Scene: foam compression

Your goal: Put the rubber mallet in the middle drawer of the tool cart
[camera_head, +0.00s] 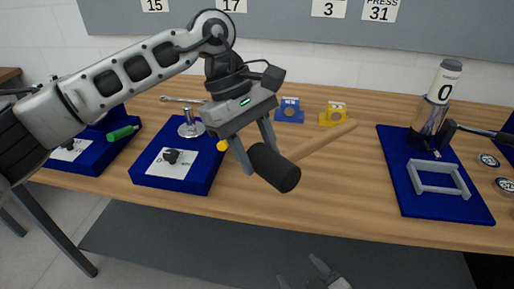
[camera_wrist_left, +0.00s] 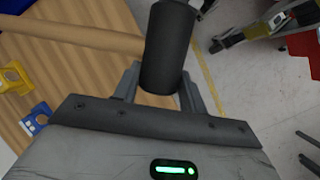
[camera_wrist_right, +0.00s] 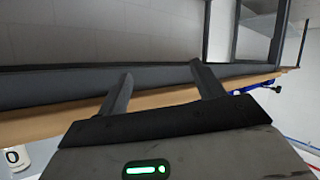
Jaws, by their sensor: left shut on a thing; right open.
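The rubber mallet has a black cylindrical head (camera_head: 274,168) and a light wooden handle (camera_head: 322,143) that points to the upper right in the head view. My left gripper (camera_head: 256,148) is shut on the black head and holds the mallet over the front part of the table. The left wrist view shows the head (camera_wrist_left: 167,50) between the fingers (camera_wrist_left: 160,88), with the handle (camera_wrist_left: 95,38) running off to the left. My right gripper (camera_head: 318,272) is open and empty, low in front of the table; its fingers also show in the right wrist view (camera_wrist_right: 165,85). I cannot make out the tool cart's middle drawer.
The table's front middle is bare.

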